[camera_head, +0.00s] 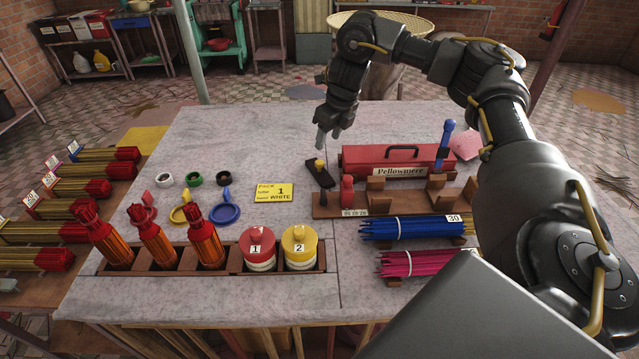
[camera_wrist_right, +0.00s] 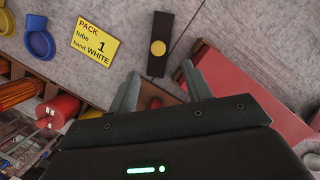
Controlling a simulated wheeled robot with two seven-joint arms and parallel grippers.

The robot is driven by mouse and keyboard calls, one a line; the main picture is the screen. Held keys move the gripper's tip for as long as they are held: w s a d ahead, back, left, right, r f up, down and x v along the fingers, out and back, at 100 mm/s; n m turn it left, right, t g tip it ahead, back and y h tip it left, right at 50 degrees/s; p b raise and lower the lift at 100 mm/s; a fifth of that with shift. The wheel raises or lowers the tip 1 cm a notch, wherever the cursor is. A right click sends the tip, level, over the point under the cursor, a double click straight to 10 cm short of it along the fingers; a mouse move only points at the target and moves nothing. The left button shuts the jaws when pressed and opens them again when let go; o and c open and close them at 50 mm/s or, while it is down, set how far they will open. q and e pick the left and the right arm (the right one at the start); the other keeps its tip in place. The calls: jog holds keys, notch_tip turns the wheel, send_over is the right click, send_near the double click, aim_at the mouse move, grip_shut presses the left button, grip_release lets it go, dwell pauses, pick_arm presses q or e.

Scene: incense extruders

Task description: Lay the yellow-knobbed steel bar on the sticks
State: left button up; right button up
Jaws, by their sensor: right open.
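The yellow-knobbed bar (camera_head: 319,175) is a dark flat strip lying on the grey tabletop, left of the red toolbox. It also shows in the right wrist view (camera_wrist_right: 159,30), with its round yellow knob between and beyond my fingertips. My right gripper (camera_head: 328,138) is open and empty, pointing down above the bar's far end; its fingers (camera_wrist_right: 160,82) are apart and not touching the bar. Blue sticks (camera_head: 405,228) lie in a bundle at the right of the table, and magenta sticks (camera_head: 422,263) lie nearer. My left gripper is out of view.
A red toolbox (camera_head: 385,160) stands right of the bar. A yellow card (camera_head: 273,193) lies left.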

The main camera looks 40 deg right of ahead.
jog(key=b, duration=0.2)
send_over(319, 162)
jog(key=s, duration=0.2)
jog(key=f, duration=0.5)
jog(key=shift+w+d+f, duration=0.1)
jog(key=shift+w+d, duration=0.1)
jog(key=shift+d, duration=0.15)
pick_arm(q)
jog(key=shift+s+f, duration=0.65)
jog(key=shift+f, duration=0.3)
pick_arm(e)
jog(key=shift+w+f, duration=0.1)
jog(key=shift+f, duration=0.15)
jog(key=p+x, duration=0.1)
jog(key=x, duration=0.4)
jog(key=shift+a, duration=0.15)
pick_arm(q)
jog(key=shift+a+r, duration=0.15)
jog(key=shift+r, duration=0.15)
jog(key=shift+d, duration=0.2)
pick_arm(e)
jog(key=shift+r, duration=0.1)
grip_shut()
